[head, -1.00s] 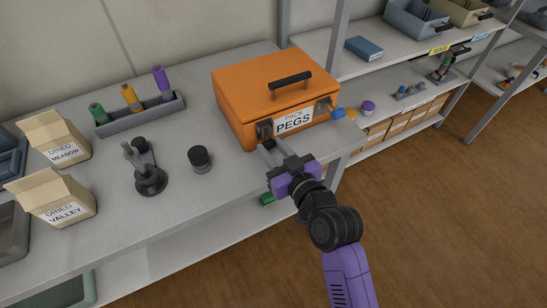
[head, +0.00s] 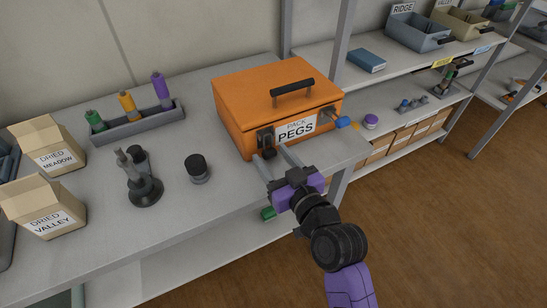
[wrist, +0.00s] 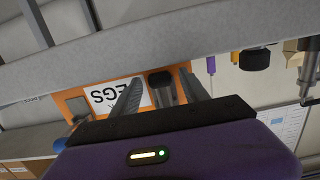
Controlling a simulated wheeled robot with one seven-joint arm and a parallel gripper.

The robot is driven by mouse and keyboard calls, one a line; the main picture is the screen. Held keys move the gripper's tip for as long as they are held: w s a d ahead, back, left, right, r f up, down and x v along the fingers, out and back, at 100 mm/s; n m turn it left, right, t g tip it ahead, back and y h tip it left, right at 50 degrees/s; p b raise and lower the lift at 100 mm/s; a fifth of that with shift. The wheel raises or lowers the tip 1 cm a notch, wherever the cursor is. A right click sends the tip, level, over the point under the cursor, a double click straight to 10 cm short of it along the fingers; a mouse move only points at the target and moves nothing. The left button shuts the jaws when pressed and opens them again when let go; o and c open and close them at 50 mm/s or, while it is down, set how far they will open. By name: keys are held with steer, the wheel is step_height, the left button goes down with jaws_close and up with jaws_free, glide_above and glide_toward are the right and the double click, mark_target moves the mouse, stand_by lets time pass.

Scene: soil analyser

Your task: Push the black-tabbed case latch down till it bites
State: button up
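The orange case (head: 240,115) stands shut on the bench, with a black handle on its lid and a PEGS label (head: 296,130) on its front. The black-tabbed latch (head: 266,138) is on the front, left of the label; its black tab (head: 269,153) juts out low. My gripper (head: 271,155) is open in front of this latch, its two fingers apart with the tab roughly between their tips. In the wrist view the dark latch (wrist: 161,86) shows between the fingers. I cannot tell whether a finger touches it. A second latch with a blue tab (head: 342,122) sticks out at the right.
Left of the case stand a black-capped jar (head: 198,168), a dark stand tool (head: 143,185), a rack (head: 140,125) of coloured-handled tools and two paper bags (head: 45,205). Shelves are at the right.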

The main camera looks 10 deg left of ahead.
steer(key=v, duration=0.7)
steer(key=shift+s+d, duration=0.25)
steer(key=shift+s, duration=0.05)
steer(key=shift+r, duration=0.1)
stand_by(0.3)
steer(key=s+d+r+m+t+h+p, duration=0.3)
steer(key=s+d+m+t+h, duration=0.15)
steer(key=s+d, duration=0.75)
steer(key=s+d+r+m+g+h+p, duration=0.1)
steer(key=s+d, duration=0.3)
steer(key=s, duration=0.7)
steer(key=s+d+r+m+g+h+p, duration=0.1)
steer(key=s+d+h+p, duration=0.3)
steer(key=s, duration=0.7)
steer(key=shift+d+r+g, duration=0.15)
steer(key=shift+d+g, duration=0.3)
steer(key=shift+g, duration=0.4)
